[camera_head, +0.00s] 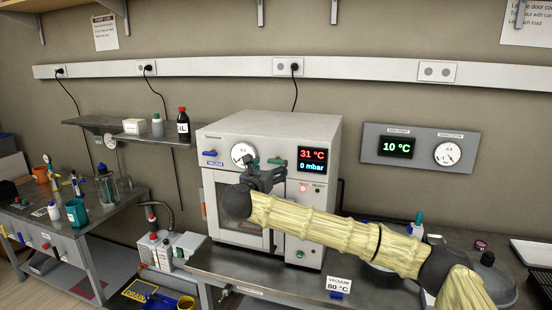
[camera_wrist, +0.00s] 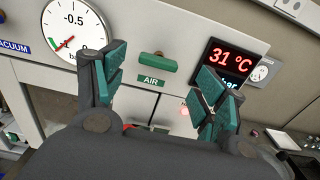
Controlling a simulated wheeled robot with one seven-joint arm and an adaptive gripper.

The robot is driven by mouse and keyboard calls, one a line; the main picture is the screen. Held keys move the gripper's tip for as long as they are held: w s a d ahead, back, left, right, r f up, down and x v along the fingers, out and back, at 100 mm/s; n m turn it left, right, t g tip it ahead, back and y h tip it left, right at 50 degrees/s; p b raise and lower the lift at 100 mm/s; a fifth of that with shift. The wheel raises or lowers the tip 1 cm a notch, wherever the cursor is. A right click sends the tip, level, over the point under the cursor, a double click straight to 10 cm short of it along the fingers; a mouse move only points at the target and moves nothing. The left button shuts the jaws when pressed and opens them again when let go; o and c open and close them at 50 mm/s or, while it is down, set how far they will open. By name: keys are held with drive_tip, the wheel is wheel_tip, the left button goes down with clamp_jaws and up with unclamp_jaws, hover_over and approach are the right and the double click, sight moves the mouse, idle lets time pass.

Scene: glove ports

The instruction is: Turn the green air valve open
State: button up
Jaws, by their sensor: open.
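The green air valve (camera_wrist: 146,62) is a bar-shaped handle on the white oven's front panel, lying nearly horizontal above the AIR label (camera_wrist: 151,80) in the wrist view. In the head view the valve (camera_head: 277,161) shows just beside my gripper (camera_head: 263,168), partly covered by it. In the wrist view my gripper (camera_wrist: 160,80) is open and empty. Its two teal-padded fingers stand to the left and right of the valve, which appears beyond them; I see no contact. The white vacuum oven (camera_head: 232,130) stands on the bench.
A pressure gauge (camera_head: 243,154) and a blue vacuum valve (camera_head: 209,153) sit left of the green valve. A display (camera_head: 312,160) reading 31 °C and 0 mbar is to the right. A shelf (camera_head: 120,127) is at left.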

sight(275, 162)
drive_tip(key=p+x, duration=0.2)
drive_tip(key=x, duration=0.4)
drive_tip(key=shift+w, duration=0.25)
drive_tip(key=c, duration=1)
